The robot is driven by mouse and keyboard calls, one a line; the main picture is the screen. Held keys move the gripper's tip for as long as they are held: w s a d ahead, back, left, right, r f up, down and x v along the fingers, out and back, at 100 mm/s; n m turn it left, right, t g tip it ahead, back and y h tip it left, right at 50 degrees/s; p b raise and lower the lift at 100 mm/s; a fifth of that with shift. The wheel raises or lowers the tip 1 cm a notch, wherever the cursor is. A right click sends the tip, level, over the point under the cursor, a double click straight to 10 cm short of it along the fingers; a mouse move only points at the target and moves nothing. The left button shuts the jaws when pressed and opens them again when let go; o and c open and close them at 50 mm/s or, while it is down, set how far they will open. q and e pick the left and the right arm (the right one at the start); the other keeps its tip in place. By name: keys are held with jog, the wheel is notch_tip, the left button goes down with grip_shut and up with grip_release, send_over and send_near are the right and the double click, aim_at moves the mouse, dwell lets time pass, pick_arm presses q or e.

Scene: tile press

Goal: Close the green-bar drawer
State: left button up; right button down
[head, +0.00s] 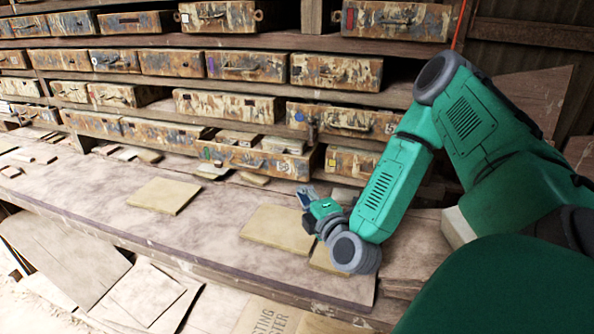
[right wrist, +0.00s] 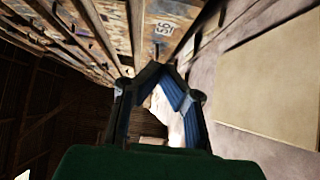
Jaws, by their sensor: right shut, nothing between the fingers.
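A wooden drawer (head: 245,159) with a worn, blotchy front stands pulled out in the lowest row in the head view, with tiles visible inside it. Small coloured marks sit on its front, one of them greenish, but they are too small to make out a bar for certain. My right gripper (head: 305,197) is shut and empty, low over the bench, in front and to the right of that drawer and apart from it. In the right wrist view, my right gripper (right wrist: 168,78) points towards drawer fronts, one with a number label (right wrist: 163,29). My left gripper is not in view.
The bench (head: 95,192) runs along the drawer rack, with flat tan tiles (head: 165,196) (head: 278,228) lying on it. Another lowest-row drawer (head: 350,163) is right of the pulled-out one. Loose boards (head: 145,292) lie below the bench edge. The bench's left part has free room.

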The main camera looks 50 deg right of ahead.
aim_at(294, 167)
jog(key=w+d, duration=0.3)
jog(key=w+d+p, duration=0.1)
jog(key=w+d, duration=0.2)
jog(key=w, duration=0.1)
jog(key=shift+f, duration=0.1)
jog(key=shift+d, duration=0.3)
jog(key=shift+w, duration=0.1)
jog(key=shift+w+a, duration=0.1)
jog(key=shift+a, duration=0.1)
